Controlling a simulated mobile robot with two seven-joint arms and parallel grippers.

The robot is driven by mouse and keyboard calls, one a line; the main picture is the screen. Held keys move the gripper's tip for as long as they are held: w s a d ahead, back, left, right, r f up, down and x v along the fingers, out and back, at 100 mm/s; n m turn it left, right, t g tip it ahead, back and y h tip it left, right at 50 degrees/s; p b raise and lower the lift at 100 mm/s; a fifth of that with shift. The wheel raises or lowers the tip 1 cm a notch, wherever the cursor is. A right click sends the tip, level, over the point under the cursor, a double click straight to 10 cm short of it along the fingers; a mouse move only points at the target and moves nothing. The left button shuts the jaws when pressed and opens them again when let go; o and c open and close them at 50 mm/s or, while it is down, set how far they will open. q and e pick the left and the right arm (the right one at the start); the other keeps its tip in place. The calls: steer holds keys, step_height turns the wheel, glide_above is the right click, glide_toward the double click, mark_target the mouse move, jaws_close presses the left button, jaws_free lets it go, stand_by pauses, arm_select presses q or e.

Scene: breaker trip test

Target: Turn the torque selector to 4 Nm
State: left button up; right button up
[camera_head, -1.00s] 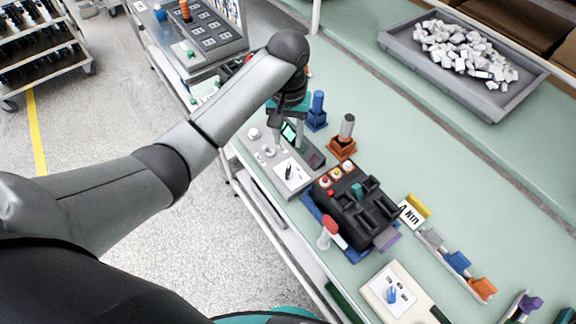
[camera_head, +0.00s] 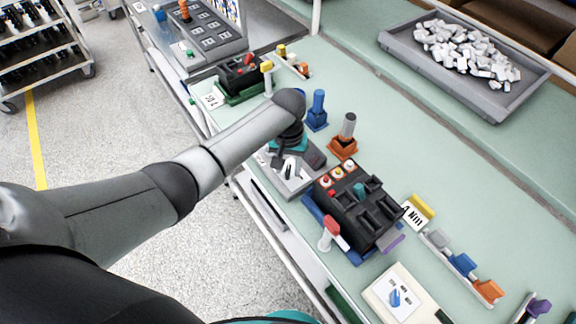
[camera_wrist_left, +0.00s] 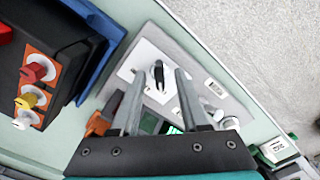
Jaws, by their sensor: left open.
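The torque selector appears as a black pointer knob (camera_wrist_left: 158,74) on a white plate of a grey panel (camera_wrist_left: 215,98) in the left wrist view. In the head view the panel (camera_head: 307,180) is partly hidden by my arm. My left gripper (camera_head: 289,165) is just over it, pointing down. In the left wrist view my open left gripper (camera_wrist_left: 161,73) has its fingertips on either side of the knob, apart from each other. Contact with the knob cannot be told. A card reading "4 Nm" (camera_head: 413,215) stands to the right. My right gripper is not in view.
A black box (camera_head: 350,205) with red and white knobs stands close on the right. Blue (camera_head: 317,112) and orange-based (camera_head: 343,142) holders stand behind. A white box with a blue knob (camera_head: 394,298) is at the front. A grey tray of white parts (camera_head: 465,60) lies far back.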

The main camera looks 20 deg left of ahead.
arm_select(q)
steer(key=shift+c, duration=0.2)
jaws_close()
stand_by(0.5)
steer(key=m+p, duration=0.2)
steer(key=m, duration=0.1)
steer(key=shift+r, duration=0.15)
steer(key=m+p, duration=0.1)
steer(key=m, duration=0.1)
steer(key=shift+m, duration=0.4)
steer(key=shift+m+p, duration=0.55)
steer(key=shift+m, duration=0.95)
